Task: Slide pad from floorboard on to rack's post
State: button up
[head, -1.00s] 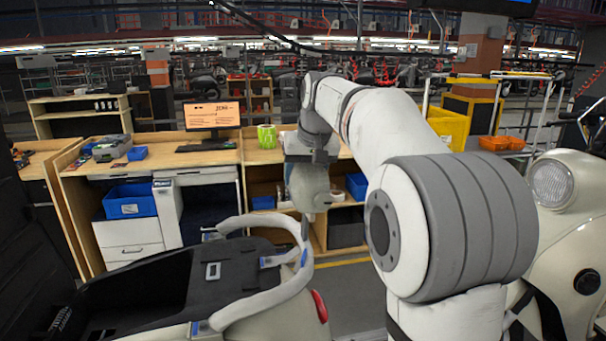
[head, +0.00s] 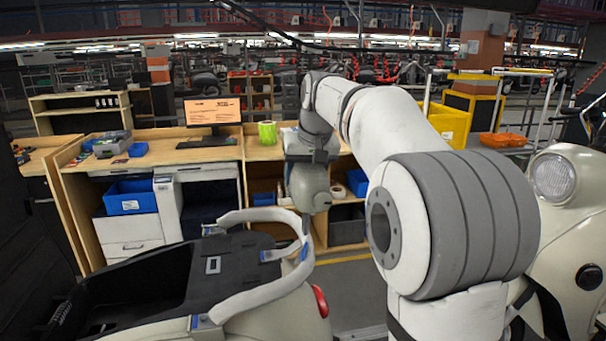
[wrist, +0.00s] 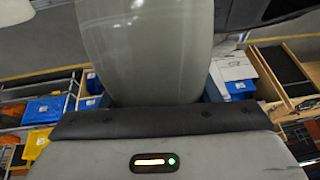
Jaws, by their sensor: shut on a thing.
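A small light-rimmed rectangle (head: 213,265) lies on the floorboard. A blue-and-grey piece (head: 283,254) sits at the rack's right inner side, touching or close to the tube; I take it for the pad. My gripper (head: 305,226) points down at the rack's right side, its fingertips at this piece and shut on it. The contact is too small to see well.
A wooden workbench (head: 165,155) with a monitor (head: 212,115), a green cup (head: 267,133) and blue bins stands behind. A cream scooter front with a headlight (head: 553,177) stands close at right. Grey floor (head: 350,290) shows between the two scooter bodies.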

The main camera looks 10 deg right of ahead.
jog(key=shift+a+f+b, duration=0.1)
jog(key=shift+f+b, duration=0.55)
jog(key=shift+f, duration=0.4)
jog(key=shift+f, duration=0.1)
jog(key=o, duration=1.4)
jog(key=shift+c, duration=0.2)
